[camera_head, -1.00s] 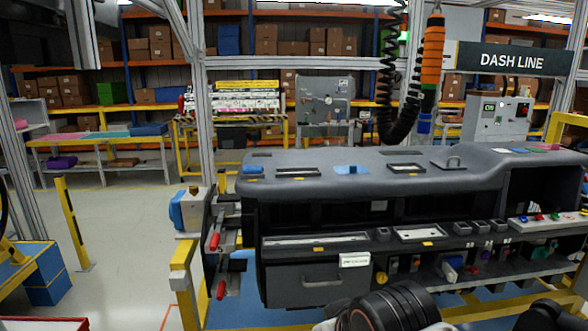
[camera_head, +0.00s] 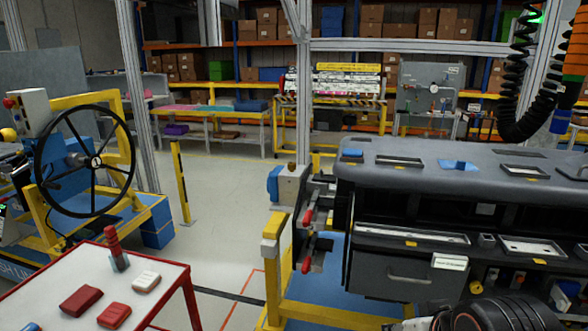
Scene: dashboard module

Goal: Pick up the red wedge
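Red pieces lie on the white-topped table (camera_head: 60,275) at the lower left. A dark red block (camera_head: 81,301) lies flat, and a brighter red block (camera_head: 114,315) lies to its right near the bottom edge of the frame. An upright piece, red above and grey below (camera_head: 116,249), stands toward the back of the table. I cannot tell from their shapes which one is the red wedge. Black parts of my arm show at the bottom right. My gripper is not visible, so its state and what it holds are hidden.
A whitish block (camera_head: 146,281) and a partly cut-off blue piece (camera_head: 64,325) share the table. A steering-wheel stand (camera_head: 88,160) is behind it. The dashboard module (camera_head: 420,165) fills the right. A yellow post (camera_head: 181,182) stands on open floor between.

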